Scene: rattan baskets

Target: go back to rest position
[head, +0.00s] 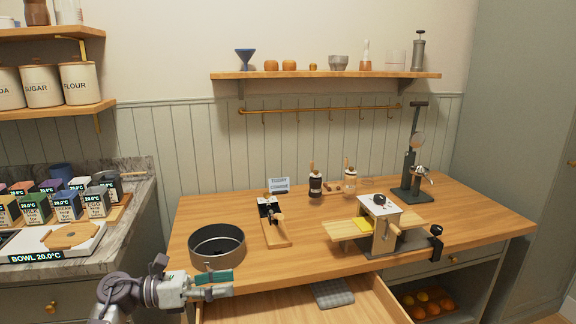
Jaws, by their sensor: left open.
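My left gripper (222,284) is at the bottom left of the head view, at the front left edge of the wooden table (300,264). Its fingers point to the right. It is open, and I see nothing held between the fingers. A teal piece shows on its upper finger side. A round dark metal pan (217,261) stands on the table just behind it; whether the two touch, I cannot tell. My right gripper is not in view.
An open drawer (375,304) sticks out below the table front, with a grey folded cloth (332,292) in it. A wooden press-like device (380,222), a small wooden-based tool (271,221) and a dark lever stand (408,170) occupy the table. A marble counter (130,240) is left.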

